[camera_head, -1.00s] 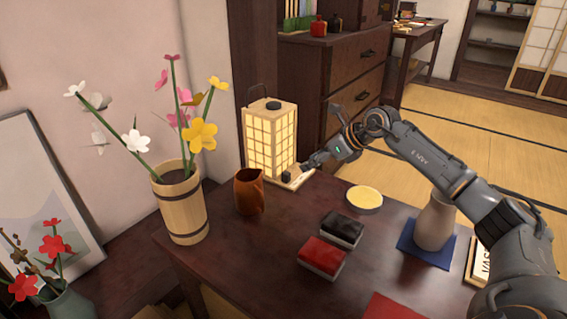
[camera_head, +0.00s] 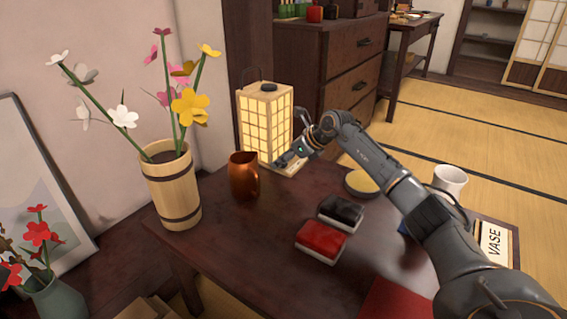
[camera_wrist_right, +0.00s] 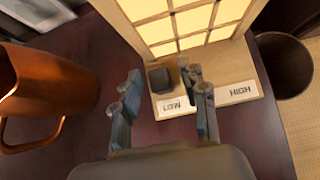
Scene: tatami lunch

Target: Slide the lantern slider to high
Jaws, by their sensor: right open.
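The lit paper lantern (camera_head: 266,122) stands at the back left of the dark table, with a wooden base at its foot. In the right wrist view the base has a LOW label (camera_wrist_right: 172,106) and a HIGH label (camera_wrist_right: 239,91). The dark slider knob (camera_wrist_right: 160,78) sits at the LOW end, beside the lantern wall (camera_wrist_right: 165,28). My right gripper (camera_head: 284,160) is open at the lantern's base. My left gripper is not in view.
A copper mug (camera_head: 243,177) stands left of my right gripper. A wooden vase of flowers (camera_head: 170,190) is farther left. A red block (camera_head: 320,242), a black block (camera_head: 341,212) and a yellow-topped dish (camera_head: 360,183) lie nearer, beside my right arm. A pale vessel (camera_head: 450,180) stands behind my arm.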

